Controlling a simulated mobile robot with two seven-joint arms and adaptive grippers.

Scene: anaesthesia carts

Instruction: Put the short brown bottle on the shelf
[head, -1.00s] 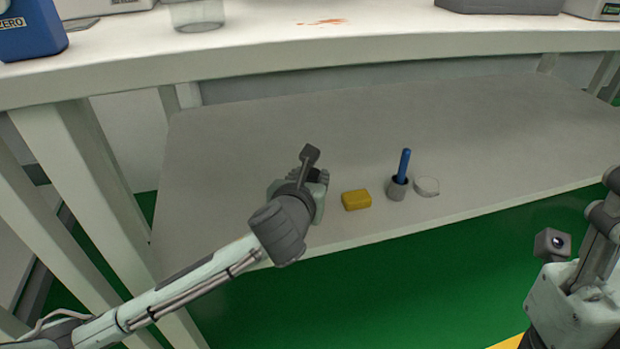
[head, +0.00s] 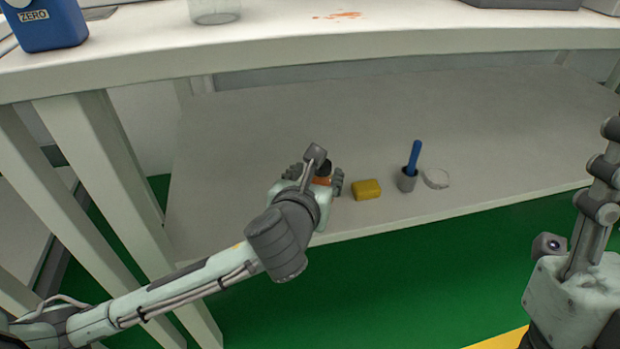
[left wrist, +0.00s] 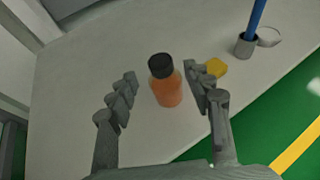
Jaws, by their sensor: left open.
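The short brown bottle (left wrist: 166,88), orange-brown with a black cap, stands upright on the lower shelf (head: 480,125). In the left wrist view it is between the two fingers of my left gripper (left wrist: 163,95), with a gap visible on each side. In the head view the bottle (head: 323,178) is mostly hidden behind my left gripper (head: 314,178). My left gripper is open over the shelf near its front edge.
A yellow block (head: 367,190), a grey cup (head: 407,181) with a blue stick (head: 414,156), and a clear round dish (head: 436,178) are to the right of the bottle.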

